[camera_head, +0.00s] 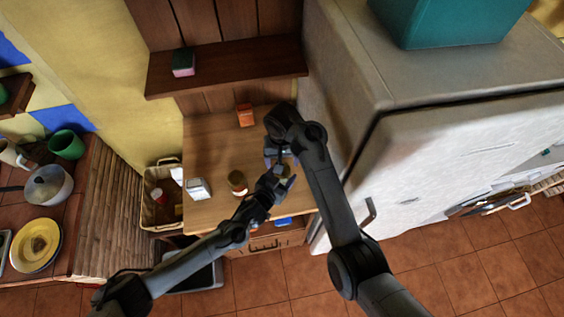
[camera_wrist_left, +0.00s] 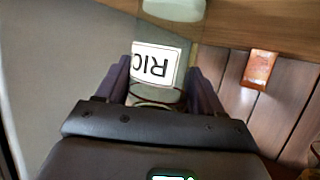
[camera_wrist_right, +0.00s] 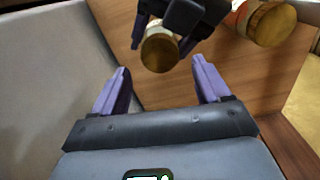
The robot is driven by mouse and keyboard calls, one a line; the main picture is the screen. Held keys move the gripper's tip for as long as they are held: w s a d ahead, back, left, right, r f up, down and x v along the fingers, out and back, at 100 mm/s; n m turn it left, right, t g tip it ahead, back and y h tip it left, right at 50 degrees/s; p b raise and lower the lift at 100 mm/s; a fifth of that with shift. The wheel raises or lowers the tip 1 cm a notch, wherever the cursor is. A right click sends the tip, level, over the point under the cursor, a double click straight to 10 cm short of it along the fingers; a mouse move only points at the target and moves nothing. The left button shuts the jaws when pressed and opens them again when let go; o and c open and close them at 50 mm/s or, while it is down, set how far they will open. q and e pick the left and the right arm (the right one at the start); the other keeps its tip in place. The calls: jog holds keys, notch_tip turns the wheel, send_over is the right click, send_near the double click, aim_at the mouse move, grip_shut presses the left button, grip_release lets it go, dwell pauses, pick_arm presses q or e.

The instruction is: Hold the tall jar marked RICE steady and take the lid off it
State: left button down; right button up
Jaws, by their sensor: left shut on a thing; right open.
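The jar marked RICE (camera_wrist_left: 155,66) shows a white label, upside down, in the left wrist view. My left gripper (camera_head: 284,174) is shut on its body, with one finger on each side. The jar's round gold-brown lid (camera_wrist_right: 160,53) is on top in the right wrist view. In the head view my arms mostly hide the jar. My right gripper (camera_wrist_right: 160,76) is open and empty, and faces the lid from above. The lid appears in line with the gap between its fingers, apparently a little beyond the tips.
Another jar (camera_head: 238,182) with a gold lid stands left on the wooden counter; it also shows in the right wrist view (camera_wrist_right: 268,22). A white box (camera_head: 199,188) and an orange packet (camera_head: 245,115) are on the counter. The white fridge (camera_head: 440,160) bounds the right side.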

aim_at(282, 178)
jog(key=shift+w+r+m, duration=0.1)
jog(key=shift+r+m, duration=0.6)
jog(key=shift+r, duration=0.1)
jog(key=shift+r+m, duration=0.75)
jog(key=shift+m, duration=0.05)
jog(key=shift+f, duration=3.75)
jog(key=c, duration=1.1)
jog(key=shift+o, duration=0.2)
jog(key=n, duration=0.3)
jog(key=o, duration=1.2)
jog(key=shift+c, duration=0.2)
